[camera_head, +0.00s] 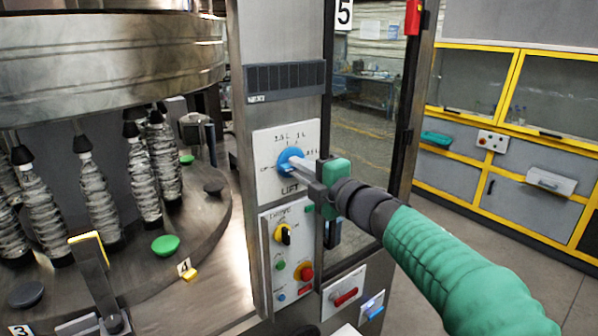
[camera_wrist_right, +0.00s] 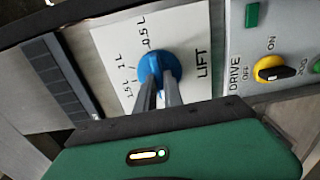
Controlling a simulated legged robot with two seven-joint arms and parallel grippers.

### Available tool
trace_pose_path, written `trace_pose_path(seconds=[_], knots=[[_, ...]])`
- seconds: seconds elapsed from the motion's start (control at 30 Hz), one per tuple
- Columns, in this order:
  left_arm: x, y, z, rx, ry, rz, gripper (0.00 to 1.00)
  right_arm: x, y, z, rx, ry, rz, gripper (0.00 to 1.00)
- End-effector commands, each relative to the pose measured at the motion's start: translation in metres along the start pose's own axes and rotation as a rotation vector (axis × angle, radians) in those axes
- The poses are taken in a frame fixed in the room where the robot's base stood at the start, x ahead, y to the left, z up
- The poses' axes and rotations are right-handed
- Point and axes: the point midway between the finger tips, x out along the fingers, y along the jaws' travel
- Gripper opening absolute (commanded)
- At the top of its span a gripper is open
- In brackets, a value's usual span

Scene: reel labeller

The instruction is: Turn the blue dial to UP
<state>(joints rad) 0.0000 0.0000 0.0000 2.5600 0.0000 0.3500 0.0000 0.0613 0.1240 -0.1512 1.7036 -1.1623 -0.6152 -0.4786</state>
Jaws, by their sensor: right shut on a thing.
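The blue dial (camera_head: 290,161) sits on a white plate (camera_head: 266,185) marked LIFT, on the machine's steel column. The plate carries size marks such as 0.5 L, 1 L and 1.5 L. My right gripper (camera_head: 296,168) reaches in from the right and is shut on the dial. In the right wrist view the dial (camera_wrist_right: 156,68) is between the two fingertips (camera_wrist_right: 160,90), which cover part of it. My left gripper is not in view.
Below is a DRIVE panel (camera_head: 268,238) with a yellow-and-black selector (camera_head: 284,233) and a red knob (camera_head: 303,272). Bottles (camera_head: 98,200) stand on the round table at left. Yellow-framed cabinets (camera_head: 505,130) stand behind at right.

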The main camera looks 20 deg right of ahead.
Motion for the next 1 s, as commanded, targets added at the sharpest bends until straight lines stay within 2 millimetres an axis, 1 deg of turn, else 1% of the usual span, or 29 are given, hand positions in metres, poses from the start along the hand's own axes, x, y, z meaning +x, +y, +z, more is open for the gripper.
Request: trace_pose_path(seconds=[0.03, 0.23, 0.27, 0.4, 0.63, 0.7, 0.77, 0.87, 1.0], knots=[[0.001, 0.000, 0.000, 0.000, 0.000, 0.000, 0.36, 0.001, -0.010, -0.002, -0.001, 0.004, -0.017, 0.00], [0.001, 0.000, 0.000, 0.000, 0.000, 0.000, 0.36, 0.001, -0.010, -0.002, -0.001, 0.005, -0.017, 0.00], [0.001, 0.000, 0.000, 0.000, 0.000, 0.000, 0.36, 0.001, -0.010, -0.002, -0.001, 0.005, -0.017, 0.14], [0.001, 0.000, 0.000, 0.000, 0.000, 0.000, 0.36, 0.001, -0.008, -0.001, 0.000, 0.004, -0.014, 0.33], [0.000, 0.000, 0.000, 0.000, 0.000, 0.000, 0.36, 0.002, -0.006, 0.000, 0.001, 0.002, -0.009, 0.34], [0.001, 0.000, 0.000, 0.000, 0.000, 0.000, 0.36, -0.001, -0.005, 0.000, 0.001, 0.002, -0.008, 0.34], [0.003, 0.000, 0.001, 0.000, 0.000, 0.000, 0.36, -0.007, -0.005, 0.000, 0.002, 0.001, -0.007, 0.34], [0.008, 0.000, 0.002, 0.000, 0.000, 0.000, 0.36, -0.026, -0.005, 0.000, 0.000, 0.001, -0.005, 0.34], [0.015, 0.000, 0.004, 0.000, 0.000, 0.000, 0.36, -0.068, -0.005, 0.000, -0.001, -0.002, -0.004, 0.34]])
